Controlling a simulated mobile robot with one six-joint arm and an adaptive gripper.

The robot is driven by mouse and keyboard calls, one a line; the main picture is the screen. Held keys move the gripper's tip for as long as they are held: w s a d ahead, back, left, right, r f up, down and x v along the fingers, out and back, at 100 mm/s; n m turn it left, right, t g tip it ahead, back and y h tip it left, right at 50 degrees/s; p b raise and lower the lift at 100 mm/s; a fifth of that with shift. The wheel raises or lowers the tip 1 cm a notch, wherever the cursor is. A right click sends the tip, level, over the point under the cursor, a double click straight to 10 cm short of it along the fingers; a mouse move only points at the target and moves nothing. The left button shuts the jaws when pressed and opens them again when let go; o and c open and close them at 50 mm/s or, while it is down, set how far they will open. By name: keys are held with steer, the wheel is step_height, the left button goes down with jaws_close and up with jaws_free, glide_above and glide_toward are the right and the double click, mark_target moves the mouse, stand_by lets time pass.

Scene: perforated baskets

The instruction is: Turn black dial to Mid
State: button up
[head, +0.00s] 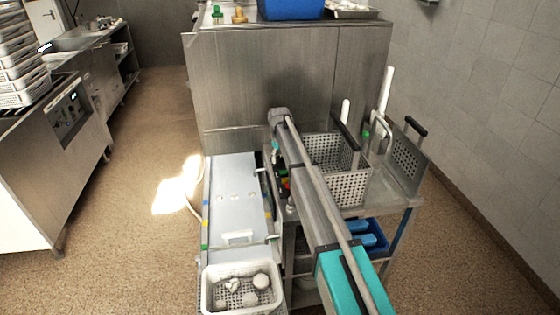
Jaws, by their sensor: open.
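I cannot make out a black dial in the head view. A dark control panel (70,113) is on the side of the steel unit at the left, but its small details are too small to read. My arm crosses the middle of the view from the lower right up to a bend in front of the large steel cabinet (290,75). My gripper cannot be made out; the part beyond the bend is mostly hidden behind the arm.
A pale worktop (238,205) holds a white basket (210,292) with several pale items. A perforated metal basket (345,185) stands on the steel cart (385,203) right of my arm. White baskets (22,98) are stacked at the left. The floor between the units is clear.

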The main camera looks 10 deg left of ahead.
steer(key=shift+f, duration=0.15)
jaws_close()
stand_by(0.4)
steer(key=shift+m, duration=0.5)
steer(key=m, duration=1)
steer(key=shift+m, duration=0.4)
steer(key=shift+g, duration=0.3)
jaws_free()
